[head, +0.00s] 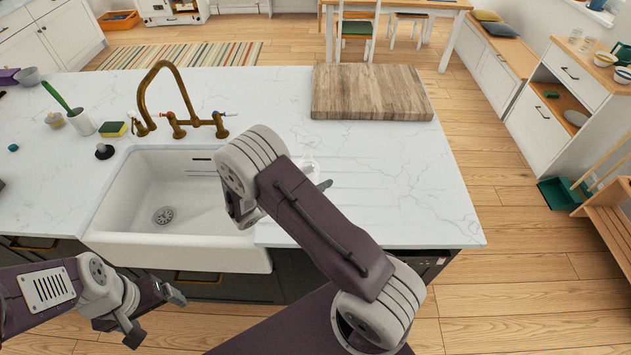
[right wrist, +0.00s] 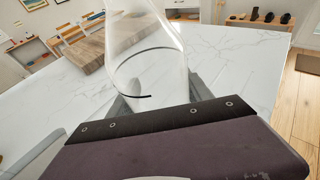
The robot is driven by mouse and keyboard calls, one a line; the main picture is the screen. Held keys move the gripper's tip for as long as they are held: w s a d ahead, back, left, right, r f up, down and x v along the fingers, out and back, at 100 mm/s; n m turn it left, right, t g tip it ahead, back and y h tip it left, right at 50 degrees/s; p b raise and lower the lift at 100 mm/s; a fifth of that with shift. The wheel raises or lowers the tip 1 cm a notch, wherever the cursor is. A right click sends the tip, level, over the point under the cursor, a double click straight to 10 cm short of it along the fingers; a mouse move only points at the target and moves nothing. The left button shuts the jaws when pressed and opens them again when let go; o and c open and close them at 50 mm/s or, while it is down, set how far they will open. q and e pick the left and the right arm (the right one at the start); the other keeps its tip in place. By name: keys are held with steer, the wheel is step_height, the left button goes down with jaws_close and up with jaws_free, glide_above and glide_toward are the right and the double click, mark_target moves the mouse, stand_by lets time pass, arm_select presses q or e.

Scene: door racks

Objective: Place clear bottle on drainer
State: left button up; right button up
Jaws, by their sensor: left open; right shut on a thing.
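The clear bottle (right wrist: 150,62) is see-through and upright in the right wrist view, its base between my right gripper's fingers (right wrist: 160,98). In the head view only a small part of the bottle (head: 311,166) shows past my right arm. My right gripper (head: 318,182) is shut on it, over the counter right of the sink; I cannot tell whether its base touches the surface. The drainer (head: 372,188) looks like faint grooves in the white worktop there, partly hidden by my arm. My left gripper (head: 157,317) is open and empty, low in front of the cabinets.
The white sink (head: 180,240) lies left of my right arm, with a brass tap (head: 172,95) behind it. A wooden board (head: 370,92) lies at the back of the counter. Sponge (head: 114,129) and brush cup (head: 82,123) stand at the left. The counter's right part is clear.

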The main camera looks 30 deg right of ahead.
steer(key=f, duration=0.1)
steer(key=w+f, duration=0.1)
steer(key=f, duration=0.1)
steer(key=f+p, duration=0.1)
steer(key=shift+w+a+f, duration=0.1)
steer(key=shift+w+f, duration=0.15)
steer(key=shift+w, duration=0.15)
steer(key=shift+w+f, duration=0.15)
steer(key=shift+f, duration=0.25)
steer(key=shift+f+b, duration=0.1)
steer(key=shift+b, duration=0.2)
steer(key=o, duration=1.7)
arm_select(q)
steer(key=shift+s+a+r, duration=0.15)
steer(key=shift+s+r, duration=0.05)
steer(key=shift+r, duration=0.25)
